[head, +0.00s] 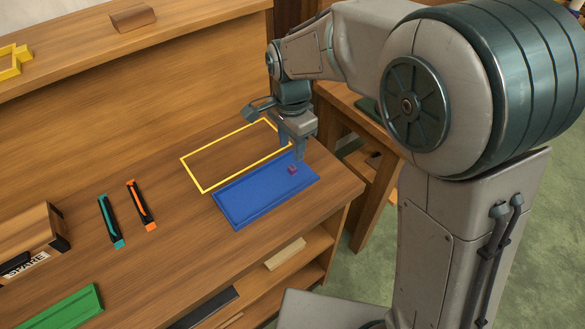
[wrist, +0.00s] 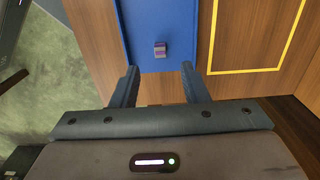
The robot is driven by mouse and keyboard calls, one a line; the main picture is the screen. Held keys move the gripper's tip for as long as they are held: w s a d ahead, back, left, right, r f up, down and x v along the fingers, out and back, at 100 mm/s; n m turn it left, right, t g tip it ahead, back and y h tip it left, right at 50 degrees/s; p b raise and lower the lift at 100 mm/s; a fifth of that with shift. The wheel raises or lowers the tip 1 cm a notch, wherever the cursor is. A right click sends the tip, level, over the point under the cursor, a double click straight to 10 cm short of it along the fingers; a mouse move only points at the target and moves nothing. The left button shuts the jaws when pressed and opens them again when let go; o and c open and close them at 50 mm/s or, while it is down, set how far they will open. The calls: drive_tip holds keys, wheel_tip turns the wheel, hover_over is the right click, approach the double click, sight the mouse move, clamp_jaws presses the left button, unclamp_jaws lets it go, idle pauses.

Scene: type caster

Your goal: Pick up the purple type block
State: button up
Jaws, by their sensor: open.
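The purple type block (head: 292,170) is small and lies on the blue tray (head: 240,216), near its right end in the head view. In the wrist view the purple block (wrist: 160,49) sits on the blue tray (wrist: 140,15), ahead of the gap between my fingers. My gripper (head: 301,152) is above the far edge of the tray, close to the block. In the wrist view my gripper (wrist: 158,70) is open, with nothing between its fingers, and the block is not between them.
A yellow outlined rectangle (head: 204,191) is on the bench beside the tray. A teal tool (head: 110,221), an orange tool (head: 141,205), a green bar (head: 62,309) and a box marked SPARE (head: 30,238) are to the left. The bench's right edge is close to the tray.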

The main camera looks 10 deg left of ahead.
sight(292, 167)
drive_tip(key=shift+w+d+f+p, duration=0.1)
drive_tip(key=shift+f+p, duration=0.35)
drive_tip(key=shift+f, duration=3.05)
clamp_jaws()
